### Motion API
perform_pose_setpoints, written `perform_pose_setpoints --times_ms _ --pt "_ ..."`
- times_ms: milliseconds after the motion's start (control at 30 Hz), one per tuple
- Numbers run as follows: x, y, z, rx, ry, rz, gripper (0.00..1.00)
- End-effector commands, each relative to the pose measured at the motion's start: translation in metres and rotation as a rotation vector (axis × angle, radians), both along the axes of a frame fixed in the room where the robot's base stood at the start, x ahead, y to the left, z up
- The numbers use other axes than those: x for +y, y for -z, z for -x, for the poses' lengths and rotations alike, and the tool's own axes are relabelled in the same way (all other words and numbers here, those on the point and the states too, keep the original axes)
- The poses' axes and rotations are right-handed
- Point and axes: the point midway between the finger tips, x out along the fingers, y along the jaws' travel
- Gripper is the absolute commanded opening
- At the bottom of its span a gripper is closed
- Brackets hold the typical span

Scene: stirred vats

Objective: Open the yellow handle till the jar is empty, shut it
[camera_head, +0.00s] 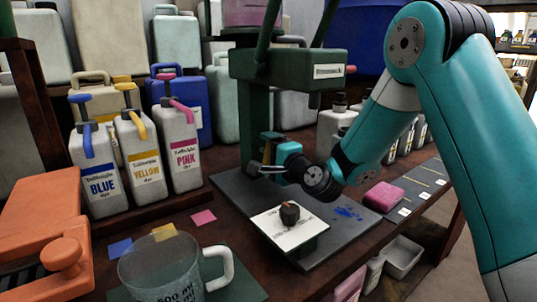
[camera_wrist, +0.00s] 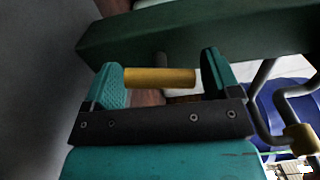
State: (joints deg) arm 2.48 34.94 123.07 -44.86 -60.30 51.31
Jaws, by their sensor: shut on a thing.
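The yellow handle (camera_wrist: 160,77) is a short bar between my two fingers in the wrist view. My gripper (camera_wrist: 161,72) is shut on it, with one finger at each end. In the head view my gripper (camera_head: 270,166) is at the green stand (camera_head: 256,125), below its upper block, and the handle is not clearly seen there. A jar (camera_head: 252,13) with pink contents sits on top of the stand. The frame's top edge cuts it off, so its full level is hidden.
A clear measuring jug (camera_head: 160,272) with a white handle stands at the front left. Blue, yellow and pink dye bottles (camera_head: 142,145) stand at left. A white panel with a dark knob (camera_head: 289,213) lies before the stand. A pink sponge (camera_head: 384,196) is to the right.

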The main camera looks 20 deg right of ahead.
Motion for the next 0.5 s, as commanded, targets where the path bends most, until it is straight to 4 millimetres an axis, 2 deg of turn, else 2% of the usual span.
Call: perform_pose_setpoints --times_ms 33,67,100,133,367,500 --pt "0.0 -0.001 0.0 -0.003 0.0 -0.002 0.59" --pt "0.0 -0.001 0.0 -0.003 0.0 -0.002 0.87" --pt "0.0 -0.001 0.0 -0.003 0.0 -0.002 0.96" --pt "0.0 -0.001 0.0 -0.003 0.0 -0.002 1.0" --pt "0.0 0.0 0.001 0.0 0.0 -0.002 1.0" --pt "-0.004 0.003 0.01 0.001 0.001 -0.003 1.0"
